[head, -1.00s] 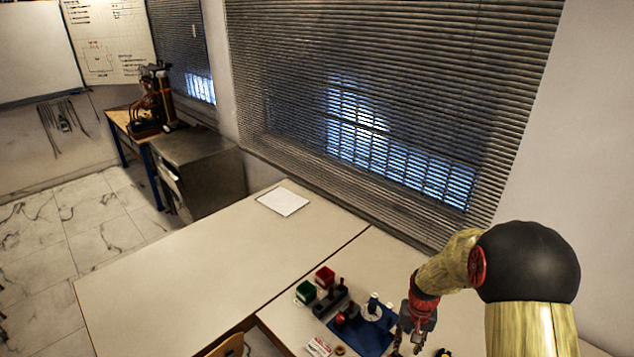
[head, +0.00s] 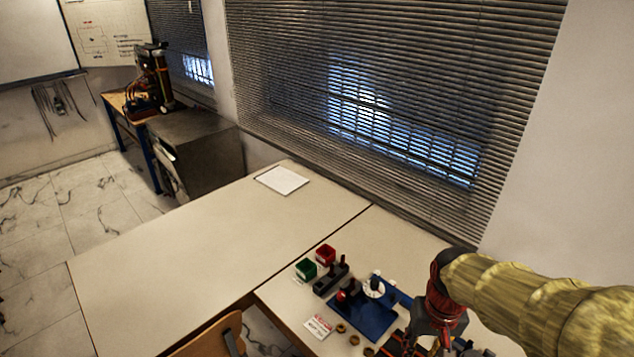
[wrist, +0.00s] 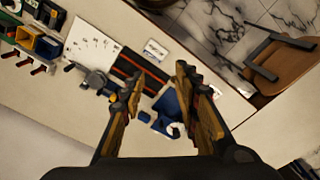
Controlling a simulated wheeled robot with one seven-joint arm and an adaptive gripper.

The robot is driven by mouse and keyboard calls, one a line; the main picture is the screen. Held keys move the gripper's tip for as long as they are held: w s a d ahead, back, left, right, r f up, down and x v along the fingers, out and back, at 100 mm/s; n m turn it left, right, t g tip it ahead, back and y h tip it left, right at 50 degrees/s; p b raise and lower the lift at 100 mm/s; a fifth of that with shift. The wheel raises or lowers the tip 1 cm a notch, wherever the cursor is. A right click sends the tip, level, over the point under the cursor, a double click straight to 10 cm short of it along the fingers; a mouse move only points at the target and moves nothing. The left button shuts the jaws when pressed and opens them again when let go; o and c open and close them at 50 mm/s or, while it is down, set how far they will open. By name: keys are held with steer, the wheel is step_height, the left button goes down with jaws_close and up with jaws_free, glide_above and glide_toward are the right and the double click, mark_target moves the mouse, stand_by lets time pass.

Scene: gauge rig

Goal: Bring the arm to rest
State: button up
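My gripper (wrist: 158,77) is open in the wrist view, with a clear gap between its two fingers and nothing held. In the head view my gripper (head: 420,338) is low over the right part of the table, beside the blue gauge base (head: 376,321); its fingertips are hard to make out there. My arm reaches in from the right edge. The blue base also shows in the wrist view (wrist: 168,104), partly between and behind the fingers. Whether the gripper touches anything cannot be told.
A red bin (head: 325,253), a green bin (head: 306,269), a dark peg block (head: 330,280) and a white card (head: 319,326) are near the base. A striped mat (wrist: 138,66) lies below the gripper. The left table (head: 190,260) is mostly clear. A chair (head: 215,340) stands in front.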

steer(key=s+a+r+n+t+b, duration=0.1)
steer(key=s+t+b, duration=0.4)
steer(key=b, duration=0.5)
steer(key=shift+s+a+r+b, duration=0.3)
steer(key=shift+s+a+r, duration=0.4)
steer(key=shift+s+a, duration=0.35)
